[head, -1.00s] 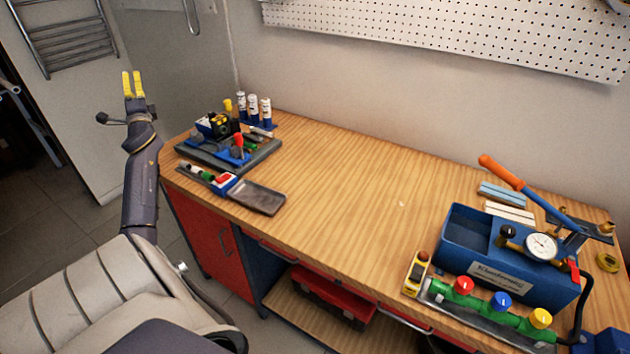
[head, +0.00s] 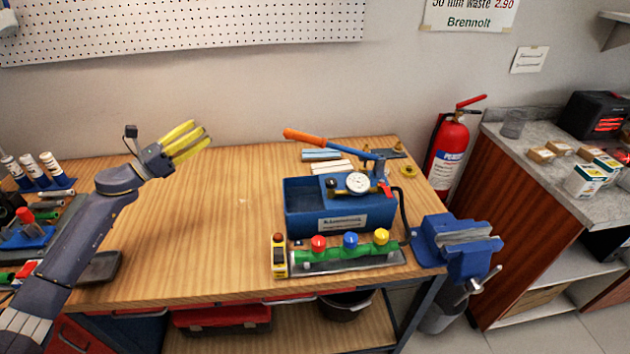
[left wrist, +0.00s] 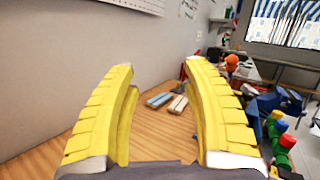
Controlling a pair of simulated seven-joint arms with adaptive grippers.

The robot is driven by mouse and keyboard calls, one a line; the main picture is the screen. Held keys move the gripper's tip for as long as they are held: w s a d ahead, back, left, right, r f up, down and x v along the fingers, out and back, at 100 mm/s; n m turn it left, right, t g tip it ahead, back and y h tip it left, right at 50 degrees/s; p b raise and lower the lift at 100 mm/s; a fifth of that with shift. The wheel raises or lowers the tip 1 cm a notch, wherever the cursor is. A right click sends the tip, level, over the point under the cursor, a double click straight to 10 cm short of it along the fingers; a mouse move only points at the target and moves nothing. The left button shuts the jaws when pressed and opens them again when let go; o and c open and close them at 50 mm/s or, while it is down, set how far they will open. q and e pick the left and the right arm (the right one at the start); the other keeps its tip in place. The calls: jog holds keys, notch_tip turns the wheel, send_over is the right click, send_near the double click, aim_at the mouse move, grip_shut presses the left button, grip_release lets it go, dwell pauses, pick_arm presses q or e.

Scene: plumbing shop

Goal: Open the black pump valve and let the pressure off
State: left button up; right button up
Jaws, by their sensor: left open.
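A blue test pump (head: 302,212) stands on the right part of the wooden bench. It has a dial gauge (head: 357,183) and a long lever with an orange grip (head: 304,136). The small black valve knob (head: 331,184) sits just left of the gauge; its turn position is too small to tell. My left gripper (head: 198,135) is open and empty, with yellow fingers, above the bench and well left of the pump. In the left wrist view its fingers (left wrist: 158,66) are spread with nothing between them. My right gripper is not in view.
A green manifold with red, blue and yellow knobs (head: 350,240) lies before the pump. A blue vise (head: 455,245) is at the bench's right end, white bottles (head: 50,168) at the left. The bench middle (head: 225,220) is clear.

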pick_arm(q)
jog(key=s+d+f+m+g+h, duration=0.35)
jog(key=d+m+g, duration=0.2)
jog(key=d, duration=0.45)
jog(key=m+g, duration=0.4)
jog(key=g, duration=0.2)
send_near(331, 180)
jog(key=shift+n+y, duration=0.25)
jog(key=shift+y, duration=0.1)
jog(key=d, duration=0.3)
jog(key=w+d, duration=0.1)
jog(key=d, duration=0.6)
jog(key=shift+w+r, duration=0.15)
jog(key=shift+w, duration=0.1)
jog(key=shift+c, duration=0.6)
jog(key=c, duration=0.8)
jog(key=shift+w+r, duration=0.1)
jog(key=shift+r, duration=0.05)
grip_shut()
